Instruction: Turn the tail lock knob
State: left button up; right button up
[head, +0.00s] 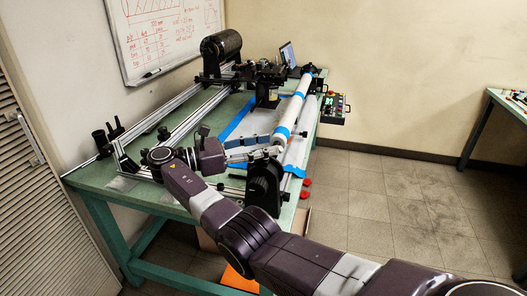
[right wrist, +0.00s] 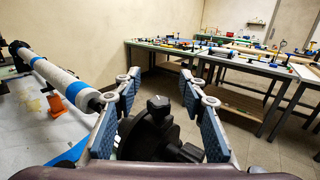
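The tailstock (head: 264,187) is a black block at the near end of the green table. In the right wrist view it shows as a dark body (right wrist: 150,132) with a black knob (right wrist: 158,104) on top, which bears a small pale mark. My right gripper (head: 277,145) is over the tailstock. In the right wrist view its blue-grey finger pads (right wrist: 158,92) are spread wide, one on each side of the knob, with visible gaps. I see no contact. The knob cannot be made out in the head view. My left gripper is not in view.
A white tube with blue tape (head: 292,117) runs from the tailstock along the green table (head: 108,175). A control box (head: 334,108) hangs at the right edge. Open floor lies to the right.

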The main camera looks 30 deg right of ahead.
notch_tip(320, 180, up, 8)
jog(key=shift+r, duration=0.1)
dwell(0.4)
